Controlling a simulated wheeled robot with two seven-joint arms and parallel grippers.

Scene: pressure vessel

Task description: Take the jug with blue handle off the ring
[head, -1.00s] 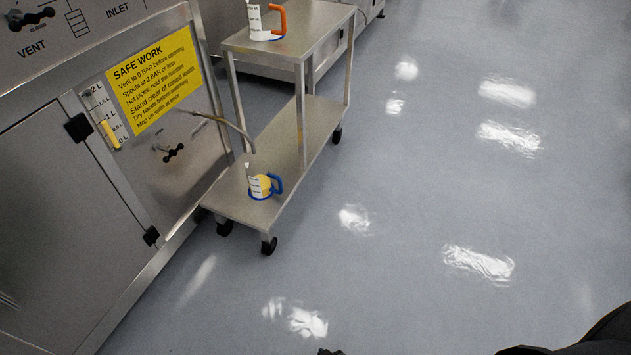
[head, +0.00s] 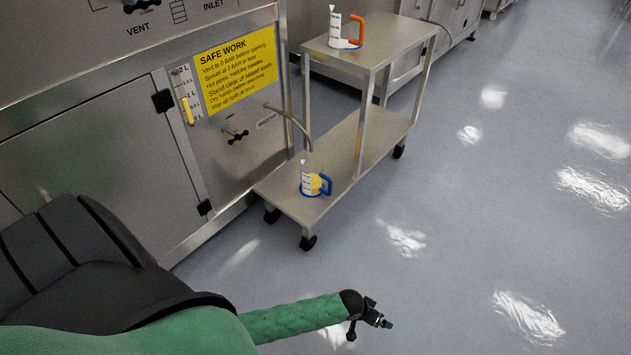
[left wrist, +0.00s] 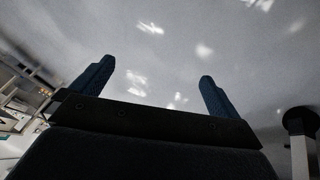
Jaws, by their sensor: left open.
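The jug with the blue handle (head: 311,184) stands upright on the lower shelf of a steel cart in the head view. It is white with yellow showing on its side, and its handle points right. The blue ring (head: 304,194) shows around its base. The end of a curved spout pipe (head: 297,122) hangs just above it. My left gripper (head: 378,320) is over the floor, in front of and to the right of the jug, well apart from it. In the left wrist view my left gripper (left wrist: 155,72) is open and empty. My right gripper is not in view.
The steel cart (head: 346,140) has a lower shelf and a raised top. A white jug with an orange handle (head: 337,32) stands on top. The vessel cabinet (head: 100,170), with a yellow sign (head: 236,75), is left of the cart. The floor right of it is clear.

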